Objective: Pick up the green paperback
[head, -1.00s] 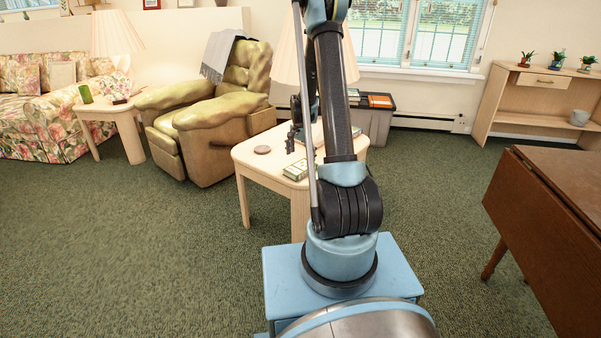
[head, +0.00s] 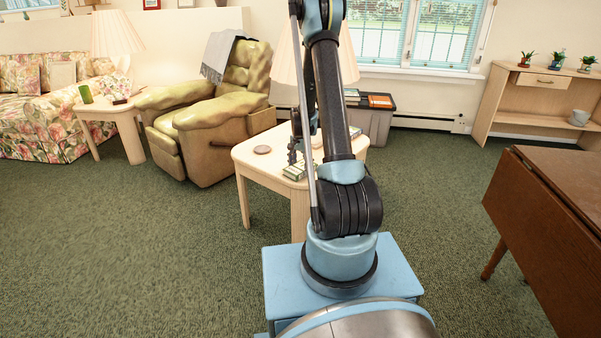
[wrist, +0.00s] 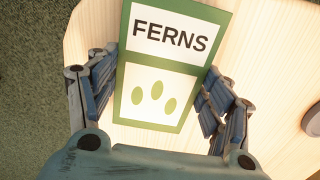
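The green paperback (wrist: 161,70) has a white title panel reading FERNS and a pale panel with green ovals. It lies flat near the front edge of the pale wooden side table (head: 258,169). In the head view the paperback (head: 294,172) shows just below my gripper (head: 294,160). In the wrist view my gripper (wrist: 162,92) is open, with one finger along each long side of the book. The fingers look close to its sides; I cannot tell whether they touch it.
A round brown coaster (head: 262,150) lies on the table left of the book; its edge shows at right in the wrist view. A pleated lamp stands behind my arm. A green recliner (head: 215,140) is to the left. A brown drop-leaf table (head: 555,215) is at right.

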